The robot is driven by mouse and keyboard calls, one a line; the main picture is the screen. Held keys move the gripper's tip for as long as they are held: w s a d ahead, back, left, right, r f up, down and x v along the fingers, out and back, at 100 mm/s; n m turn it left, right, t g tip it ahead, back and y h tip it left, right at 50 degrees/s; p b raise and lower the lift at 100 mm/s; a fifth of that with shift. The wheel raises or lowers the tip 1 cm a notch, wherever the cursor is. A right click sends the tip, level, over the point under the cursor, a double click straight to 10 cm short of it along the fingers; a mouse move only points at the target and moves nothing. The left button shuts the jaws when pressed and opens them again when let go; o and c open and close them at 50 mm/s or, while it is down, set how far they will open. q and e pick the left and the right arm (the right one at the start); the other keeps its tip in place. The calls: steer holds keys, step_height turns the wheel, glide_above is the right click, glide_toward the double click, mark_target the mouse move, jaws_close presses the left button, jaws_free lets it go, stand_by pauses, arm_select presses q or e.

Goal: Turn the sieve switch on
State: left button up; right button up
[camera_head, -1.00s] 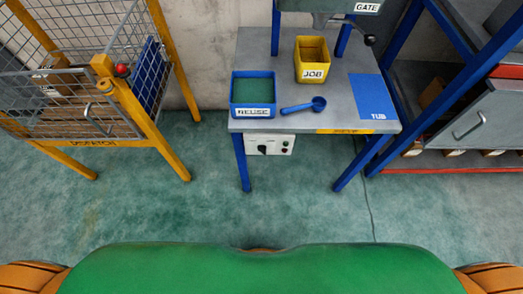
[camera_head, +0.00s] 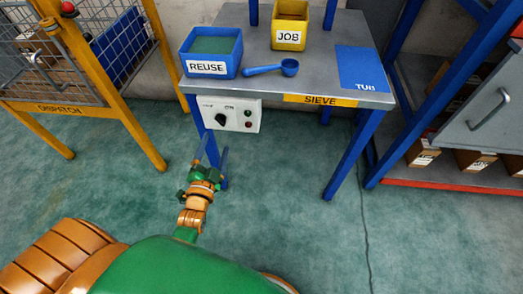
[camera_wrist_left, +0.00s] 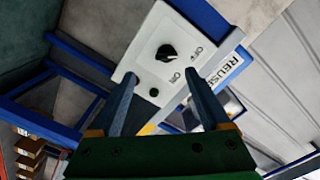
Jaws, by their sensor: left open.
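The sieve switch is a black rotary knob (camera_head: 221,120) on a white panel (camera_head: 240,105) under the front left of the sieve table. OFF and ON labels stand beside it; I cannot tell for certain which one it points to. My left gripper (camera_head: 214,145) is open and empty, below and in front of the panel. In the left wrist view the knob (camera_wrist_left: 166,52) lies just beyond and roughly between the two fingertips (camera_wrist_left: 160,74), apart from them. My right gripper is not in view.
The sieve table (camera_head: 330,90) holds a blue REUSE bin (camera_head: 207,68), a yellow JOB bin (camera_head: 290,35), a blue scoop (camera_head: 288,68) and a blue TUB mat (camera_head: 360,70). The yellow-framed dispatch cage (camera_head: 125,95) stands left, a blue rack (camera_head: 395,120) right. The floor in front is clear.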

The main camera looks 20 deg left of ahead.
mark_target(220, 123)
arm_select(q)
steer(key=x, duration=0.4)
steer(key=b+x, duration=0.1)
steer(key=x, duration=0.2)
steer(key=shift+s+a+r, duration=0.1)
steer(key=shift+a+r, duration=0.25)
steer(key=shift+a, duration=0.05)
steer(key=shift+w, duration=0.25)
jaws_close()
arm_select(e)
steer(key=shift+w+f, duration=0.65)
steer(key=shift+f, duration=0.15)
